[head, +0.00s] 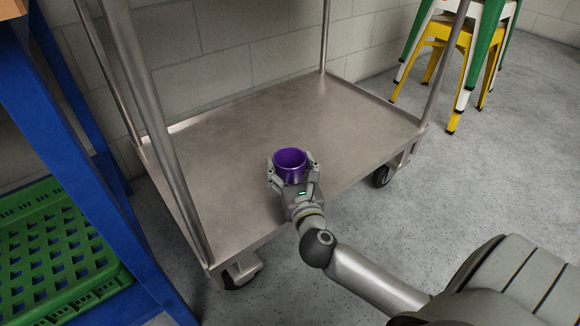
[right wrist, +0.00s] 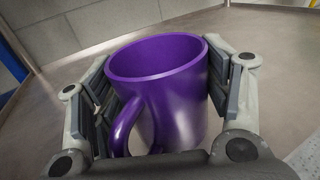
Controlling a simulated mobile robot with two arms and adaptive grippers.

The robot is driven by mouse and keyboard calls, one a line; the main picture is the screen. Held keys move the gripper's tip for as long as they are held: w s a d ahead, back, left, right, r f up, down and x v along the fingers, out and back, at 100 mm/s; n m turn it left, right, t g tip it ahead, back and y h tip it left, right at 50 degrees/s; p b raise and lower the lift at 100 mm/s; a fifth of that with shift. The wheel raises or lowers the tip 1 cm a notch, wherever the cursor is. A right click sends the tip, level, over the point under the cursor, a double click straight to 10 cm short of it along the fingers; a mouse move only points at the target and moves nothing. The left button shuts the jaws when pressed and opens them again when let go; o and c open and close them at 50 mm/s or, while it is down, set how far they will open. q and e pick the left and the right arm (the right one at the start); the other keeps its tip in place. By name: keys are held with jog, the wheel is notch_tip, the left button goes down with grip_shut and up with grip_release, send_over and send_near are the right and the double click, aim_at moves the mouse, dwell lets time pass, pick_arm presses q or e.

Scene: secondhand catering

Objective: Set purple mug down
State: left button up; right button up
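The purple mug (head: 290,166) is between the fingers of my right gripper (head: 292,172), over the lower shelf of a metal trolley, near its front edge. In the right wrist view the mug (right wrist: 168,90) is upright, with its open rim up and its handle toward the palm. The finger pads of the right gripper (right wrist: 165,100) lie against both sides of the mug. Its base is partly hidden, so I cannot tell whether it touches the shelf. My left gripper is in neither view.
The trolley shelf (head: 345,115) is bare around the mug. Metal posts (head: 160,125) stand at its corners. A blue rack (head: 90,170) with a green crate (head: 60,245) is at the left. Yellow, white and green stools (head: 440,50) stand at the back right, by a block wall.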

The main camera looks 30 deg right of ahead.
jog(key=shift+o, duration=1.1)
jog(key=shift+r, duration=0.2)
jog(key=p+v, duration=0.3)
jog(key=v, duration=0.9)
